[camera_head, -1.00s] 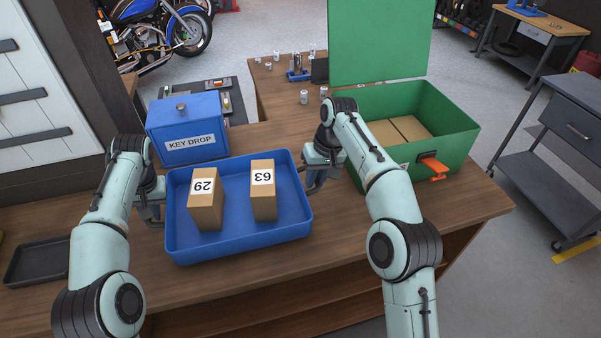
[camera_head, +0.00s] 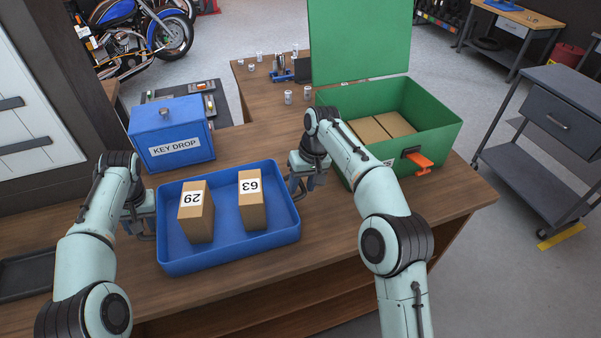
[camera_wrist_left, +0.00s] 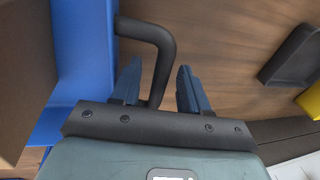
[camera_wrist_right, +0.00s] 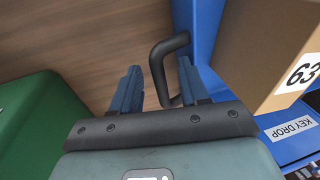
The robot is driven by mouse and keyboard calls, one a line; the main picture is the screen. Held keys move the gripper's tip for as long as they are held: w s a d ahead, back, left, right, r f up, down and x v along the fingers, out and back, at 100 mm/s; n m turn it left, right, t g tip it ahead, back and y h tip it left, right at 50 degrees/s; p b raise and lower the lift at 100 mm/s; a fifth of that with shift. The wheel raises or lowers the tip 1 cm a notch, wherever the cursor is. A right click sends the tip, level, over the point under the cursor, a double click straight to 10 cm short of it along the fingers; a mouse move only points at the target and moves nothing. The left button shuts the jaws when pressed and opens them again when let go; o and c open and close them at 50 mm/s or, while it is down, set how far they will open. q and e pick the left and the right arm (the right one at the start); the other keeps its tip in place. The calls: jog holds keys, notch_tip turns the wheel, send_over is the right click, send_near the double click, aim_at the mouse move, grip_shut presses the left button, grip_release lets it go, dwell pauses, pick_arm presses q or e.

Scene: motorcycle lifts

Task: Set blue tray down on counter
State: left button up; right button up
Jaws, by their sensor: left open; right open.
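The blue tray (camera_head: 228,253) rests on the wooden counter (camera_head: 330,235). Two upright cardboard boxes stand in it, one labelled 29 (camera_head: 197,220) and one labelled 63 (camera_head: 252,208). My left gripper (camera_head: 146,226) is at the tray's left side. In the left wrist view its fingers (camera_wrist_left: 160,85) are open, with the tray's dark handle (camera_wrist_left: 150,35) reaching between them. My right gripper (camera_head: 303,186) is at the tray's right side. In the right wrist view its fingers (camera_wrist_right: 160,88) are open around the other dark handle (camera_wrist_right: 160,65).
A blue key drop box (camera_head: 172,135) stands behind the tray. An open green box (camera_head: 435,143) with an orange latch stands to the right. A dark shallow tray (camera_head: 28,272) lies at the left. Bare counter shows in front of the blue tray.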

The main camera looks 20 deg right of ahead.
pick_arm(q)
jog(key=v, duration=0.7)
jog(key=shift+r, duration=0.3)
pick_arm(e)
jog(key=v, duration=0.7)
jog(key=shift+r, duration=0.3)
